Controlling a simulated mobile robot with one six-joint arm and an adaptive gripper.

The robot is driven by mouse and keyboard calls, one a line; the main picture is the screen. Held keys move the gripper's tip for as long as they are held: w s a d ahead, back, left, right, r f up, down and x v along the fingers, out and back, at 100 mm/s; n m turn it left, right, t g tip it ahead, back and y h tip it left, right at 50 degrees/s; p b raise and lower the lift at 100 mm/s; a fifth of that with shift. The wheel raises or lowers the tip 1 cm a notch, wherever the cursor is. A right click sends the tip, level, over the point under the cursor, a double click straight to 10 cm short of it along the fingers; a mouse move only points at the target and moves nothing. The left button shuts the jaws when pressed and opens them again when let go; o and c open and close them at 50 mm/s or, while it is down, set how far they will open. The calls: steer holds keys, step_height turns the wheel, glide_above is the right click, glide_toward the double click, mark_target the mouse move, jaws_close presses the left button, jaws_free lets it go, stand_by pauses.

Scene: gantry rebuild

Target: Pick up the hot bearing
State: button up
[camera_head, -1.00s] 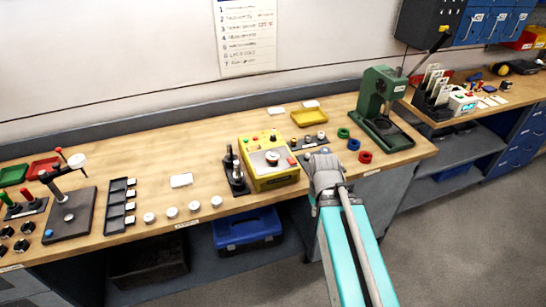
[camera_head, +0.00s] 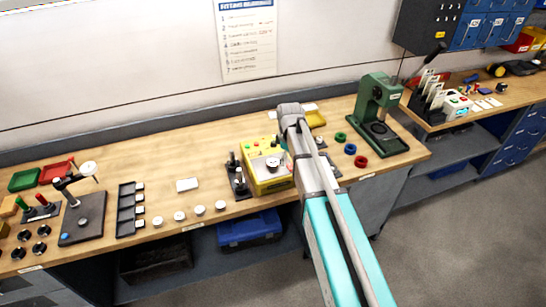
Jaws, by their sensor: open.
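A yellow bench unit (camera_head: 262,183) with small coloured buttons stands mid-bench. A small round silver piece (camera_head: 272,163) with a reddish centre sits on its top. It looks like a bearing, but it is too small to be sure, and no heat shows. Several pale round pieces (camera_head: 199,210) stand in a row along the front edge to the left. My arm reaches up over the bench, its grey joint (camera_head: 290,112) just right of and behind the yellow unit. The arm covers the unit's right side. My gripper's fingers do not show.
A dark stand with upright posts (camera_head: 237,178) is close left of the yellow unit. A green press (camera_head: 376,105) stands to the right, with green, blue and red rings (camera_head: 361,161) before it.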

steer(key=w+a+r+n+p, duration=0.3)
steer(key=w+a+r+n, duration=0.1)
steer(key=w, duration=0.4)
steer(key=shift+w+a+n, duration=0.25)
steer(key=shift+n, duration=0.65)
steer(key=b, duration=0.9)
glide_above(274, 161)
step_height(274, 161, down, 8)
steer(key=shift+a+f, duration=0.1)
steer(key=shift+f, duration=0.1)
steer(key=shift+f, duration=0.1)
steer(key=shift+f+b, duration=2.35)
steer(key=shift+f, duration=0.15)
steer(key=c, duration=1.1)
steer(key=shift+c, duration=0.2)
